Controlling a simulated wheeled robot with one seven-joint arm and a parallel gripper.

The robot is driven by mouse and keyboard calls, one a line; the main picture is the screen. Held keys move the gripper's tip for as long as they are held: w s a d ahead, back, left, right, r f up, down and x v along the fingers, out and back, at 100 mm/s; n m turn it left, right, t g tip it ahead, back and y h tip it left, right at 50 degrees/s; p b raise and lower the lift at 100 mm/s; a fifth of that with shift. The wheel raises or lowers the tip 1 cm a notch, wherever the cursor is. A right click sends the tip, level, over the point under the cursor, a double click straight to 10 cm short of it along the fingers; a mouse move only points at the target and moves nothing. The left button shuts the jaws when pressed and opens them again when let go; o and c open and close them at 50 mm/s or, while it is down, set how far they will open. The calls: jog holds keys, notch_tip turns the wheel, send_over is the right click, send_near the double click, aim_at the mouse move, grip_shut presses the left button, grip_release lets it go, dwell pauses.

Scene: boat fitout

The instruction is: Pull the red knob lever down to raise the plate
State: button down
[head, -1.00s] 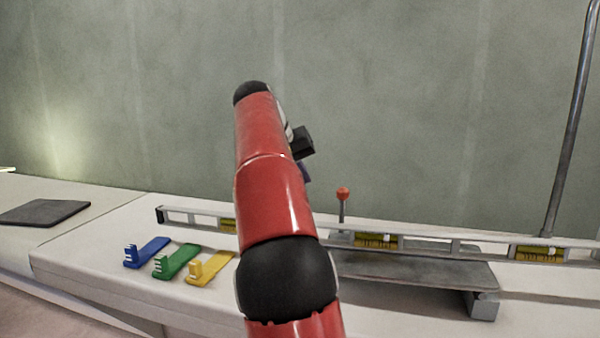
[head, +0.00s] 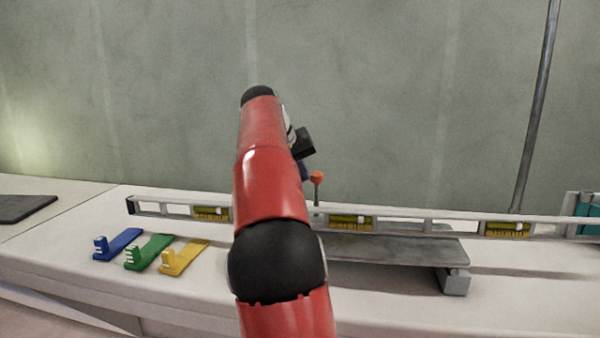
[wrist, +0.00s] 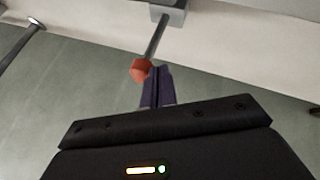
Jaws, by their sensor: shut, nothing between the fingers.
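The red knob lever (head: 317,178) stands upright behind the spirit level, just right of my arm in the head view. In the wrist view the red knob (wrist: 141,69) tops a grey rod (wrist: 157,36) that runs to a grey block (wrist: 172,13). My gripper (wrist: 157,72) is shut and empty, its fingertips right beside the knob; I cannot tell whether they touch. In the head view my arm hides most of the gripper. The grey plate (head: 400,248) lies low and level over a grey block (head: 455,282), its left end hidden by my arm.
A long spirit level (head: 412,226) runs along the bench in front of the lever. Blue (head: 118,244), green (head: 149,251) and yellow (head: 185,257) brackets lie at left. A metal pole (head: 537,110) rises at right. A dark mat (head: 24,208) lies far left.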

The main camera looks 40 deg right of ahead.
jog(key=shift+s+d+r+m+t+y+p, duration=0.3)
jog(key=shift+s+d+t+y+p, duration=0.1)
jog(key=shift+s+d, duration=0.35)
jog(key=s+d+f+m+t+y+b, duration=0.3)
jog(key=s+d+f+t+y, duration=0.2)
jog(key=s, duration=0.5)
jog(key=shift+d+f+t+y, duration=0.4)
jog(key=shift+d+f+t, duration=0.35)
jog(key=shift+d+t, duration=0.8)
jog(key=shift+s+d+g, duration=0.1)
jog(key=shift+d+g, duration=0.1)
jog(key=shift+g, duration=0.05)
